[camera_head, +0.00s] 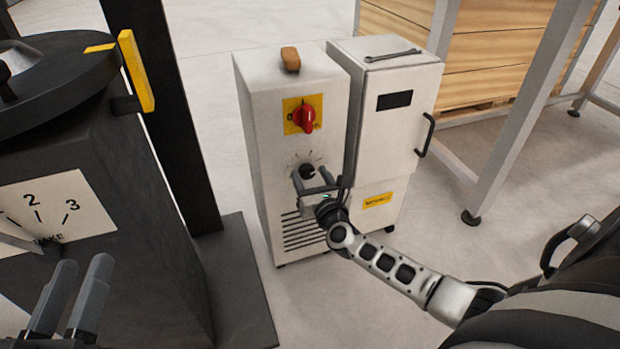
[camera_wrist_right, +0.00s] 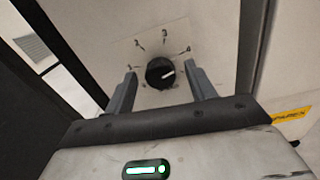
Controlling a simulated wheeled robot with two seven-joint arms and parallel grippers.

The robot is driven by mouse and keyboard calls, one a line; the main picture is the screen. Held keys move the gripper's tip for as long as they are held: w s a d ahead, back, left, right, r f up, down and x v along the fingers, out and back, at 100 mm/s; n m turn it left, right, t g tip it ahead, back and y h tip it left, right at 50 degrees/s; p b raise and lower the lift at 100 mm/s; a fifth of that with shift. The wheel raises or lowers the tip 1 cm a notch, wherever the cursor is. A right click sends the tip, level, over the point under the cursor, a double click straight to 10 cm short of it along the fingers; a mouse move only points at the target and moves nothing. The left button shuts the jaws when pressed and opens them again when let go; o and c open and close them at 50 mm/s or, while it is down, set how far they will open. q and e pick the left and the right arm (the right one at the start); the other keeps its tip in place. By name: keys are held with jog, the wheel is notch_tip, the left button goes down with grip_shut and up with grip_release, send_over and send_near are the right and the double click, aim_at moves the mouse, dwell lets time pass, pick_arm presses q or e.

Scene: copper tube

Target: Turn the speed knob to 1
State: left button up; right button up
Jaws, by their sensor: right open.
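The speed knob (camera_head: 307,171) is a round black dial on the front of a white cabinet, below a red switch. My right gripper (camera_head: 311,177) is open in front of the knob. Its fingers (camera_wrist_right: 160,75) appear on either side of the knob, with gaps; I cannot tell whether they reach around it. My left gripper (camera_head: 85,268) is open and empty at lower left.
A red rotary switch (camera_head: 304,118) on a yellow plate is above the knob. A brown block (camera_head: 290,59) and a wrench (camera_head: 393,55) lie on top of the cabinets. A dark machine with a numbered plate (camera_head: 55,210) and yellow handle (camera_head: 137,71) stands left.

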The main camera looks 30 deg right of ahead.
jog(key=shift+w+d, duration=0.15)
jog(key=shift+w, duration=0.35)
jog(key=c, duration=1)
